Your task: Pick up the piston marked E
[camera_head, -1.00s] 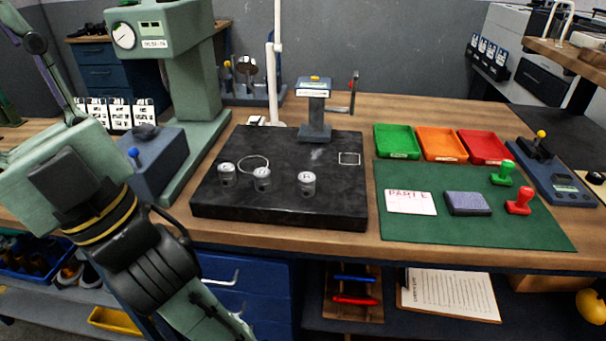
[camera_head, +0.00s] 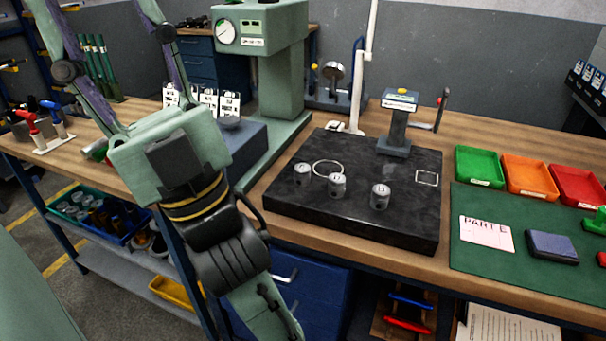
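Three grey metal pistons stand upright on the black slab (camera_head: 300,211): a left piston (camera_head: 303,175), a middle piston (camera_head: 337,187) and a right piston (camera_head: 380,198). Each has a mark on its pale top, too small to read surely, so I cannot tell which is E. A white card (camera_head: 486,236) reads "PART E". My gripper (camera_head: 108,55) is at the upper left, left of the slab and apart from the pistons. Its two long fingers stand apart with nothing seen between them. Their tips reach the top picture edge and may be cut off.
A green press (camera_head: 280,80) stands behind the slab's left side. A post with a lever (camera_head: 398,130) stands on the slab's back. Green (camera_head: 478,165), orange (camera_head: 530,180) and red trays sit right. A green mat (camera_head: 480,272) bears the card and a pad (camera_head: 551,247).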

